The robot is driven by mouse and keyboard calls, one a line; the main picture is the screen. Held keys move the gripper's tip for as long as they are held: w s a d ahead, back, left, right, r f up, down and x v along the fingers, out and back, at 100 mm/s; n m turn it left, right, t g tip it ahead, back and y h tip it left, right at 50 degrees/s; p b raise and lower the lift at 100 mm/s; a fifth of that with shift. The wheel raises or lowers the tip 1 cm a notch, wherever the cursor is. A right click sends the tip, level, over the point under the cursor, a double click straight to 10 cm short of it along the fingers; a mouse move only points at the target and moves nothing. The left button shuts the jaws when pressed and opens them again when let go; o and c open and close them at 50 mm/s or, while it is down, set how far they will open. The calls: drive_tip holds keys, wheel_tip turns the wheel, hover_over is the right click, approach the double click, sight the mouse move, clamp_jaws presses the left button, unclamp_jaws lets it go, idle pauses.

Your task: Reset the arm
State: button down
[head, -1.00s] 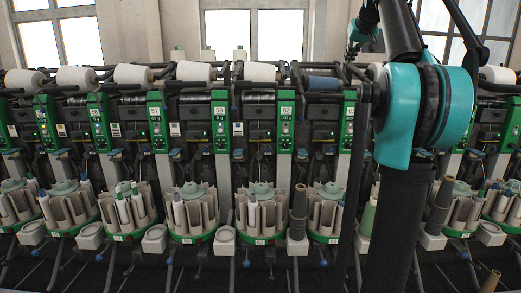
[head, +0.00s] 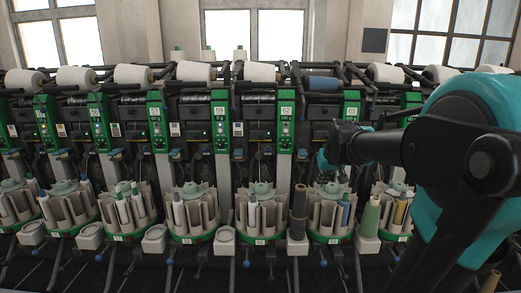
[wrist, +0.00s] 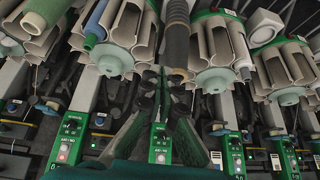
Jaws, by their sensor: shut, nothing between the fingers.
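My gripper (wrist: 163,88) shows in the wrist view, its dark fingers in front of the winder with nothing held between them. The wrist picture is upside down, with the bobbin carousels at the top. In the head view my black and teal arm reaches in from the right, and its teal wrist end (head: 325,160) hangs just above a bobbin carousel (head: 325,237). The fingertips cannot be made out there. A dark grey bobbin (head: 298,212) stands left of that carousel; a dark ribbed bobbin also shows beyond the fingers in the wrist view (wrist: 177,42).
The cone winder's green unit panels (head: 220,125) run across the view, with white cones (head: 194,71) and a blue cone (head: 322,83) above. A green cone (head: 369,218) stands on a white block (head: 367,245). The dark floor in front looks clear at left.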

drive_tip(key=s+a+f+g, duration=0.2)
drive_tip(key=s+f, duration=1.8)
drive_tip(key=s, duration=0.2)
drive_tip(key=shift+s+a+f+h, duration=0.15)
drive_tip(key=shift+a+f+h, duration=0.05)
drive_tip(key=shift+f+h, duration=0.15)
idle(0.6)
